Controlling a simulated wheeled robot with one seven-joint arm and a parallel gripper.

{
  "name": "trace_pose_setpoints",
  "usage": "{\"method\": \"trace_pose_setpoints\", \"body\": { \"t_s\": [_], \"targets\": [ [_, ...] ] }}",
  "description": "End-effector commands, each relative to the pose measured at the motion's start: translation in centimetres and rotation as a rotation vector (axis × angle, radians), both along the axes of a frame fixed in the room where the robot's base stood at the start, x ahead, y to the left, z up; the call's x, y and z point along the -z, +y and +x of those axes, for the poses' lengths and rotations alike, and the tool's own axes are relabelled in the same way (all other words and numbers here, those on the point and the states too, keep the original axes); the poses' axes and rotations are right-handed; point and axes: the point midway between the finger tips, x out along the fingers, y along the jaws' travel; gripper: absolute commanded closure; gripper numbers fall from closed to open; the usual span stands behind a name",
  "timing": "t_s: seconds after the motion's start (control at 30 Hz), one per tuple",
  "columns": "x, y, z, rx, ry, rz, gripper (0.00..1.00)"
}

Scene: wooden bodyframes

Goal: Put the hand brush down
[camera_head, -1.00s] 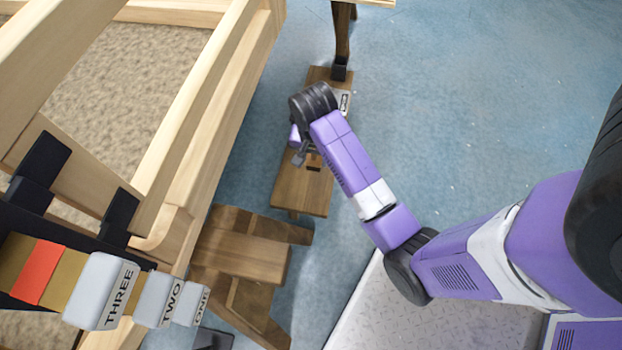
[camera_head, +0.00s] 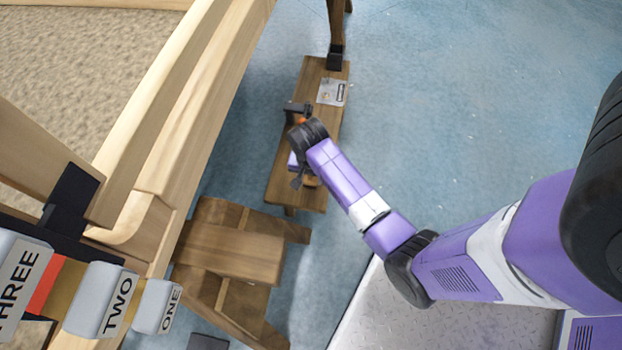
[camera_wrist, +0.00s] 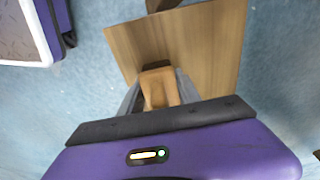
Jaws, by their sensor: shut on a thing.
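The hand brush (camera_wrist: 158,78) shows in the wrist view as a tan wooden piece between the grey fingers of my gripper (camera_wrist: 160,96). My gripper is shut on it. Behind it in that view is the brown plank top of a low wooden bench. In the head view my gripper (camera_head: 298,181) is over the near part of this bench (camera_head: 312,199), mostly hidden by my wrist. Only a small tan part of the brush (camera_head: 311,181) shows there. I cannot tell whether the brush touches the bench top.
A black and orange object (camera_head: 297,110) is on the bench beyond my wrist, at its left edge. A clear, labelled flat item (camera_head: 332,92) lies at the far end. A wooden step stool (camera_head: 230,250) stands close at the near left. A large pale wooden frame (camera_head: 190,120) fills the left.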

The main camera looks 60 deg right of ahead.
Motion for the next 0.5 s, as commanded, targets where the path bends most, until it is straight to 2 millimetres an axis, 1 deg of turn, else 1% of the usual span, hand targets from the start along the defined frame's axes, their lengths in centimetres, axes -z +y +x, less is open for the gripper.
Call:
{"method": "trace_pose_setpoints", "body": {
  "t_s": [0.03, 0.27, 0.4, 0.43, 0.47, 0.5],
  "targets": [
    [0.54, -0.01, 0.05, 0.000, 0.000, 0.000, 1.00],
    [0.42, -0.02, 0.05, 0.000, -0.001, -0.001, 1.00],
    [0.75, -0.03, 0.04, 0.000, -0.001, -0.001, 1.00],
    [0.70, -0.03, 0.04, 0.000, -0.001, -0.001, 0.55],
    [0.69, -0.03, 0.04, 0.000, -0.001, -0.001, 0.49],
    [0.68, -0.03, 0.04, 0.000, -0.001, -0.001, 0.41]
  ]
}}
